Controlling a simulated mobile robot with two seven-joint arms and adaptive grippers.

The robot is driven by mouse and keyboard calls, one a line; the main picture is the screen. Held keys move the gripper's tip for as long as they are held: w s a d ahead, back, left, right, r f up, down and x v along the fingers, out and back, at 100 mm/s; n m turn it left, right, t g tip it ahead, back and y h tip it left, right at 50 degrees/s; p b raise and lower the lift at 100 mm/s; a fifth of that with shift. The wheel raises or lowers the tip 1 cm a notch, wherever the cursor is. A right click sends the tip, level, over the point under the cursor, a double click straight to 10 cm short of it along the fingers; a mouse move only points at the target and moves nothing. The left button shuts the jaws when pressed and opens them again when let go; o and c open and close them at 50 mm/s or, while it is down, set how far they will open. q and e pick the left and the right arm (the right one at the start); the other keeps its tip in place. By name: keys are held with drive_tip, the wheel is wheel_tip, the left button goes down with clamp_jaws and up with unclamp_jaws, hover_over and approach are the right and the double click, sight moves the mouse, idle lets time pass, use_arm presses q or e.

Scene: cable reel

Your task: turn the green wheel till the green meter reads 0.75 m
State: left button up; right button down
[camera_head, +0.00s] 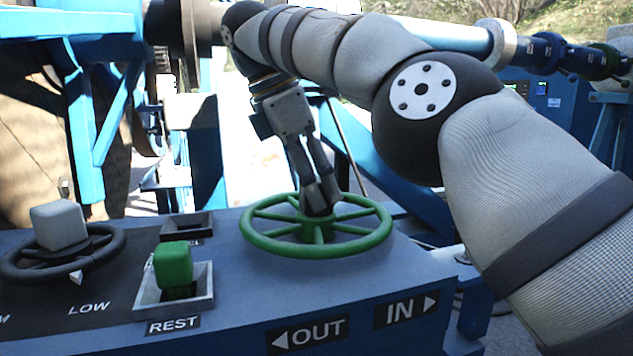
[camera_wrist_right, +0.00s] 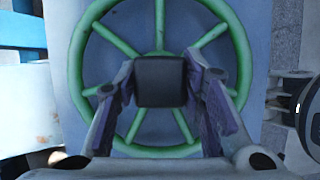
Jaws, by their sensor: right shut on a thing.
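The green wheel (camera_head: 253,239) lies flat on top of the blue console, its spokes running to a central hub. My right gripper (camera_head: 318,199) reaches down from above and is shut at the middle of the wheel. In the right wrist view, the fingers (camera_wrist_right: 163,100) stand on both sides of a dark square block (camera_wrist_right: 160,80) at the centre of the green wheel (camera_wrist_right: 82,52). A small green display (camera_head: 541,87) shows on a far blue cabinet; its reading is too small to make out. My left gripper is not in view.
A green-knobbed lever (camera_head: 173,265) stands in a square slot marked REST. A black wheel with a grey block (camera_head: 59,225) is at the left, near LOW. The OUT and IN labels (camera_head: 308,332) are on the console's front. Blue framework stands behind.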

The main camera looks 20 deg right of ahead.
idle(0.5)
drive_tip(key=c, duration=1)
unclamp_jaws()
drive_tip(key=shift+c, duration=0.2)
